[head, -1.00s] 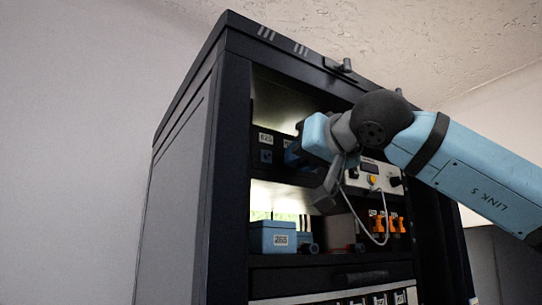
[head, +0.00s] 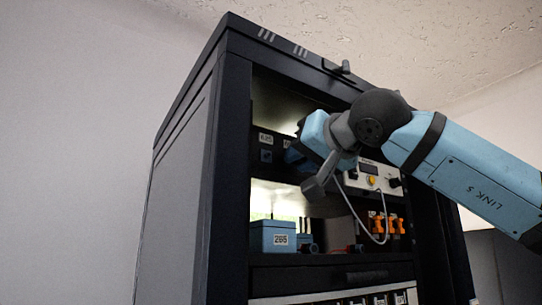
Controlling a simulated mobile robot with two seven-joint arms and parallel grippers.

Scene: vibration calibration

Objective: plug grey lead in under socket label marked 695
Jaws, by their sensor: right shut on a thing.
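My right gripper (head: 316,186) reaches from the right into the open front of the dark rack (head: 232,130). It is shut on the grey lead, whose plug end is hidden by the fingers. The thin pale cable of the grey lead (head: 352,215) hangs from the gripper in a loop and rises towards the white instrument panel (head: 386,181). A socket with a small label (head: 266,139) above it shows left of the gripper on the upper shelf. Its number is too small to read. The label marked 695 cannot be made out. My left gripper is not in view.
A blue box (head: 262,237) labelled 265 or similar stands on the lower shelf. Orange plugs (head: 390,223) sit at the lower right, close to the cable loop. The rack's left post stands left of the sockets. The shelf between box and cable has some free room.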

